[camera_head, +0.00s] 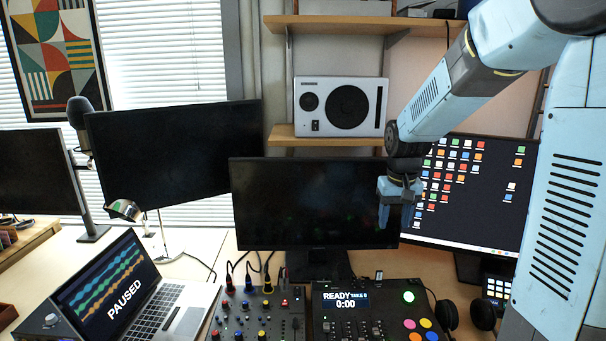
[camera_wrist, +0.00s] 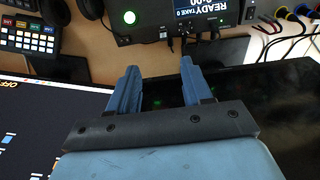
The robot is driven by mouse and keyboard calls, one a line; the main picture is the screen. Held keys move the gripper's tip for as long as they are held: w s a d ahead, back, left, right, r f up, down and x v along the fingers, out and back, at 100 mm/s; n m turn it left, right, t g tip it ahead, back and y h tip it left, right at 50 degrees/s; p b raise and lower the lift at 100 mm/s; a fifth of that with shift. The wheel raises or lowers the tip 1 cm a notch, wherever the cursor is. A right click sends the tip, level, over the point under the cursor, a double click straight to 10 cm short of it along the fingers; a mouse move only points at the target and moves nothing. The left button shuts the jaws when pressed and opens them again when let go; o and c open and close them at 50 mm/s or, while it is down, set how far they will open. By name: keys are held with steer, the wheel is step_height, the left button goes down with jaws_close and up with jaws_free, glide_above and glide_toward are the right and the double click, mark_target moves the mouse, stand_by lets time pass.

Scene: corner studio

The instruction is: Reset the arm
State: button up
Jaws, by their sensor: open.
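My gripper (camera_head: 397,208) hangs from my blue arm at the right, in front of the right part of the dark middle monitor (camera_head: 300,205). In the wrist view, my gripper (camera_wrist: 156,88) shows two blue fingers spread apart with nothing between them. Its fingertips point toward the recorder (camera_wrist: 165,22), which reads READY and 0:00. The same recorder also shows in the head view (camera_head: 385,318), on the desk below my gripper. I cannot tell how far the fingers are from the monitor.
A lit monitor with icons (camera_head: 468,190) stands behind my arm. A white speaker (camera_head: 340,106) sits on the lower shelf (camera_head: 300,135). A mixer with cables (camera_head: 255,315), a laptop reading PAUSED (camera_head: 125,290), and headphones (camera_head: 447,314) crowd the desk. Little desk is free.

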steer(key=s+r+t, duration=0.2)
steer(key=s+r, duration=0.3)
steer(key=s, duration=0.6)
steer(key=s+r+t, duration=0.2)
steer(key=s+r, duration=0.3)
steer(key=s, duration=0.7)
steer(key=shift+r, duration=0.4)
steer(key=shift+c, duration=0.2)
stand_by(0.4)
